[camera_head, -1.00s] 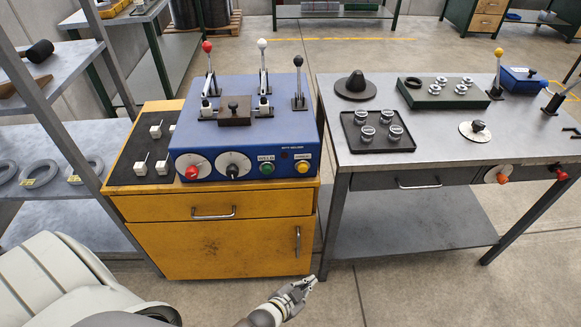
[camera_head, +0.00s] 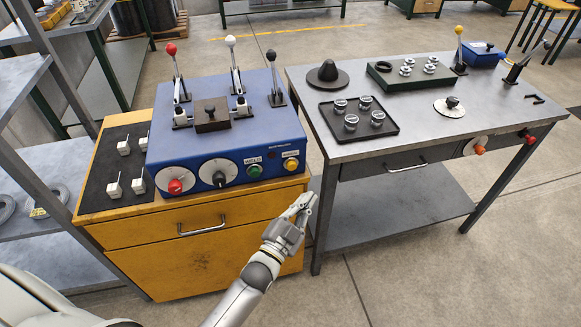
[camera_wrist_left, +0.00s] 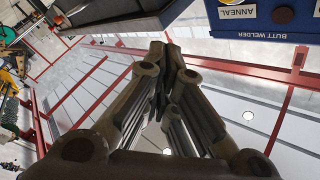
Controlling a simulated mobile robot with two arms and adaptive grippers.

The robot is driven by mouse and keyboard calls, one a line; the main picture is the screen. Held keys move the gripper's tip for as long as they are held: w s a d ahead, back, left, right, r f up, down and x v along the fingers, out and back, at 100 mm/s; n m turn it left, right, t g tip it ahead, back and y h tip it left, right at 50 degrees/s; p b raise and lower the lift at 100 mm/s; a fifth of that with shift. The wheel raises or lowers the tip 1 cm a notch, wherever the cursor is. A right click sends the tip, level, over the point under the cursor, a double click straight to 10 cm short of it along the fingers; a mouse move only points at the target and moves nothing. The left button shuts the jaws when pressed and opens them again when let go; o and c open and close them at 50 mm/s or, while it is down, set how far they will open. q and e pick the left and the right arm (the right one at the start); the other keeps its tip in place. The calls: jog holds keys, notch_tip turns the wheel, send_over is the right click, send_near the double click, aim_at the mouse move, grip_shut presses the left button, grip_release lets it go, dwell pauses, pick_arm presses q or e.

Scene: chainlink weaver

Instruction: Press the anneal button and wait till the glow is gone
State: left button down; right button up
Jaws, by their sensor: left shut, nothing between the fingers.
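The blue butt welder (camera_head: 225,150) stands on the yellow cabinet (camera_head: 215,228). On its front are a red-knobbed dial, a black-knobbed dial, a green weld button (camera_head: 254,171) and, at the right end, the yellow anneal button (camera_head: 291,163). The anneal label (camera_wrist_left: 236,12) shows at the top of the left wrist view, where the button itself is partly cut off. My left gripper (camera_head: 302,205) is shut and empty, in front of the cabinet, below and slightly right of the anneal button and apart from it. I see no clear glow at the clamps. My right gripper is not in view.
A grey workbench (camera_head: 420,115) stands to the right, carrying a black tray (camera_head: 351,118) of small cups and a green block (camera_head: 412,76). White clamps (camera_head: 123,147) sit on a black mat at the left. A grey shelf rack (camera_head: 40,130) borders the left side.

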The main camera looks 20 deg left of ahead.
aim_at(292, 166)
pick_arm(q)
jog(key=shift+w, duration=0.1)
jog(key=w+a+b, duration=0.3)
jog(key=w+a, duration=0.2)
jog(key=w, duration=0.2)
dwell(0.4)
dwell(1.2)
jog(key=shift+w, duration=0.15)
jog(key=shift+w+a, duration=0.25)
